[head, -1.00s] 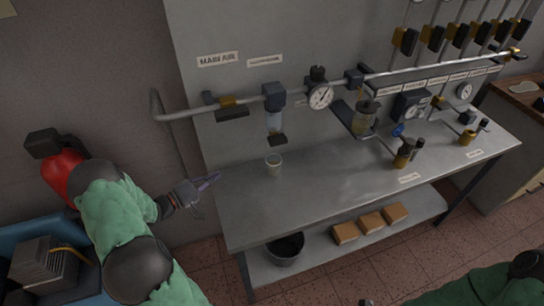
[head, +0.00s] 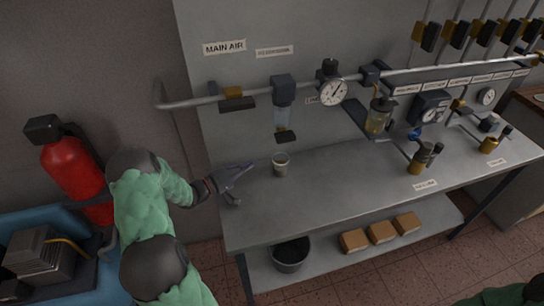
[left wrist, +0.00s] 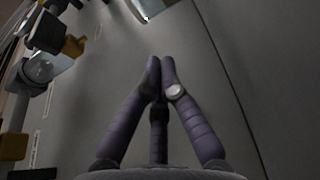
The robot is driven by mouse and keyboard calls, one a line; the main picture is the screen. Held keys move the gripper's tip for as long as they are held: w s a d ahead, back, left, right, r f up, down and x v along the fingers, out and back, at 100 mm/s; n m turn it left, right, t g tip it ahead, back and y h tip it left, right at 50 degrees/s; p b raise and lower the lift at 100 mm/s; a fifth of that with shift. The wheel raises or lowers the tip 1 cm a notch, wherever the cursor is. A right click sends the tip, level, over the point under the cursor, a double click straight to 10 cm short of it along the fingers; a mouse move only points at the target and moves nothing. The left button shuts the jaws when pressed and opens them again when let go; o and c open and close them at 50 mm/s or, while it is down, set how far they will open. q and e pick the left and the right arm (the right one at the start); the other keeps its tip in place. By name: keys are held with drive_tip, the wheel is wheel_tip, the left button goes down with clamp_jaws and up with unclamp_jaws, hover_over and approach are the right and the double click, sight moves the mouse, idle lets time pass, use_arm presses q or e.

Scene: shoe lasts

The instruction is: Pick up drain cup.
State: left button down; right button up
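The drain cup (head: 281,165) is a small pale cup, upright on the grey bench near its left end, below a hanging filter bowl. My left gripper (head: 238,185) is just left of the cup at the bench's left edge. Its dark fingers point toward the cup, apart from the thumb, with nothing between them and a gap to the cup. In the left wrist view two fingers (left wrist: 161,85) come close together at their tips. My right gripper is out of view.
The filter unit (head: 283,105) hangs from the pipe over the cup, with a gauge (head: 332,92) to its right. A bucket (head: 291,253) and cardboard boxes (head: 382,233) are on the lower shelf. A red extinguisher (head: 75,170) stands left.

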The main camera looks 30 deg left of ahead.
sight(281, 165)
use_arm(q)
drive_tip(key=b+x, duration=0.2)
drive_tip(key=x, duration=0.9)
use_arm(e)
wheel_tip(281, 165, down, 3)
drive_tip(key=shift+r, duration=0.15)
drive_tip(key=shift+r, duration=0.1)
